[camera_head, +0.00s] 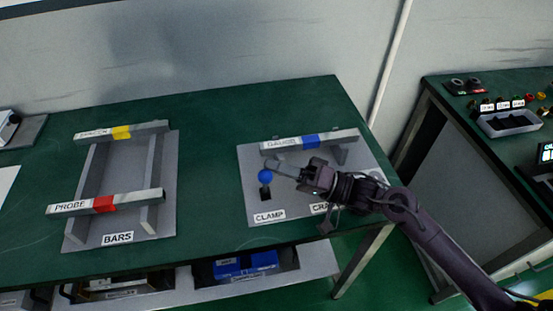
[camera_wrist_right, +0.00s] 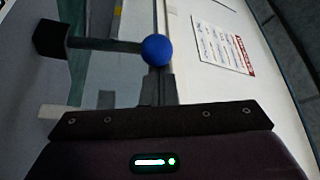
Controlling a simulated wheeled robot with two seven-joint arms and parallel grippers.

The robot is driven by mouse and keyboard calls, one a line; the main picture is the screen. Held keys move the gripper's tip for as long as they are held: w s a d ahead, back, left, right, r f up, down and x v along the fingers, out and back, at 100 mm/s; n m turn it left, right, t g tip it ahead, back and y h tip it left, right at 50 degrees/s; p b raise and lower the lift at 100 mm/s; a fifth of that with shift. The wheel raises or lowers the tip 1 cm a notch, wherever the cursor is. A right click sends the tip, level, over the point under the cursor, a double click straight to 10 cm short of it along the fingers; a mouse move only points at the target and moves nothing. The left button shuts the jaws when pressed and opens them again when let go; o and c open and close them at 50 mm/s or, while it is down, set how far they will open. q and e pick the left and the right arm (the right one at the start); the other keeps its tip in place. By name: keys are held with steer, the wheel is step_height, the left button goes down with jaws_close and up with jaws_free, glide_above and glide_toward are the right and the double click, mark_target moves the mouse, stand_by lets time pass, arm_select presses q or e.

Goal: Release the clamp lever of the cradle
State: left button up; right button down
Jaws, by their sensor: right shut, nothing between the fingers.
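The clamp lever has a blue ball knob (camera_head: 265,176) on a short stem, which rises from a dark slot beside the CLAMP label (camera_head: 269,216). The cradle plate (camera_head: 250,155) is grey. It bears a bar labelled GAUGE with a blue band (camera_head: 311,142) at its back. My right gripper (camera_head: 274,166) is shut and empty, with its fingertips just right of and slightly behind the knob in the head view. In the right wrist view, the blue knob (camera_wrist_right: 157,50) lies right at the shut fingertips (camera_wrist_right: 157,76). I cannot tell whether they touch. My left gripper is out of view.
On the left, a grey stand marked BARS (camera_head: 118,238) bears a PROBE bar with a red band (camera_head: 104,204) and another bar with a yellow band (camera_head: 121,132). Green table top between the stands is clear. A second table (camera_head: 480,125) with a parts tray stands at the right.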

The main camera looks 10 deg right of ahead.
steer(key=shift+s+p, duration=0.4)
steer(key=shift+s, duration=0.2)
steer(key=shift+s+f, duration=0.1)
steer(key=shift+f, duration=0.1)
steer(key=b+v, duration=0.1)
steer(key=v, duration=0.6)
steer(key=shift+d+b, duration=0.35)
steer(key=shift+b, duration=0.05)
